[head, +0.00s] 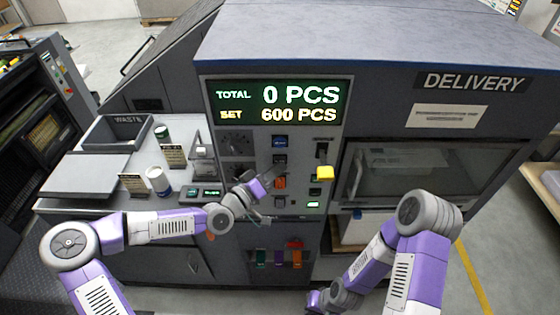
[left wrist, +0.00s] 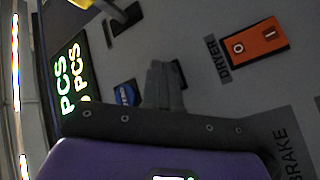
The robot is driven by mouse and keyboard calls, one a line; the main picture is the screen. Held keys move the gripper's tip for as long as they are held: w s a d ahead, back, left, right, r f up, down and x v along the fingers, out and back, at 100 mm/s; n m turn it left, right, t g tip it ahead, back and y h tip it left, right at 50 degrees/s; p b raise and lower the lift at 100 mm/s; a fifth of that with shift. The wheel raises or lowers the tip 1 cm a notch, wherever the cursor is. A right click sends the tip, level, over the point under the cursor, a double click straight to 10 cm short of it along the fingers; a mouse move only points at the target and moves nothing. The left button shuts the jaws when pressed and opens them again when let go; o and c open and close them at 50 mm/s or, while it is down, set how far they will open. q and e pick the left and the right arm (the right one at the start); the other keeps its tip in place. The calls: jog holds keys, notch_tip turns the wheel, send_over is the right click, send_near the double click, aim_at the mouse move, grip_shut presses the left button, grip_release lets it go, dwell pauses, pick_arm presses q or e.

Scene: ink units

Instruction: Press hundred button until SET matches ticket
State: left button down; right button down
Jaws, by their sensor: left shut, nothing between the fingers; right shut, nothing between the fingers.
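The display (head: 277,105) on the press panel reads TOTAL 0 PCS and SET 600 PCS. Part of the display (left wrist: 72,80) also shows in the left wrist view. A blue button (head: 280,141) is below the display; I cannot read which is the hundred button. Small printed cards (head: 173,157) stand on the left counter; their text is too small to read. My left gripper (head: 272,174) is shut and empty in front of the panel, near the orange switch (head: 280,183). Its closed fingers (left wrist: 163,75) show beside a blue button (left wrist: 125,93). My right gripper (head: 316,300) is low, shut and empty.
A yellow knob (head: 324,173) juts out right of the buttons. The orange DRYER switch (left wrist: 257,44) is near my left fingers. The delivery window (head: 430,170) is to the right. A waste bin (head: 115,133) and white cup (head: 158,181) are on the left counter.

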pick_arm(q)
jog(key=shift+s, duration=0.65)
jog(key=shift+s, duration=0.1)
jog(key=s, duration=0.4)
jog(key=shift+s, duration=0.4)
dwell(0.4)
jog(key=s+d+f+n+g+y+b, duration=0.1)
jog(key=s+f+g+y+b, duration=0.2)
jog(key=f, duration=1)
jog(key=s+f+g+y+b, duration=0.1)
jog(key=s+f+g+b, duration=0.2)
jog(key=f, duration=1)
jog(key=s+a+f+g+y+b, duration=0.1)
jog(key=s+a+f+g+y, duration=0.1)
jog(key=s+a+f, duration=0.3)
jog(key=s+a+f+n+g+y+b, duration=0.1)
jog(key=s+a+f+g+y, duration=0.2)
jog(key=s+f, duration=0.7)
notch_tip(320, 180, down, 3)
jog(key=shift+a+r+g+b, duration=0.1)
jog(key=shift+a+g+b, duration=0.3)
jog(key=shift+a+g, duration=0.45)
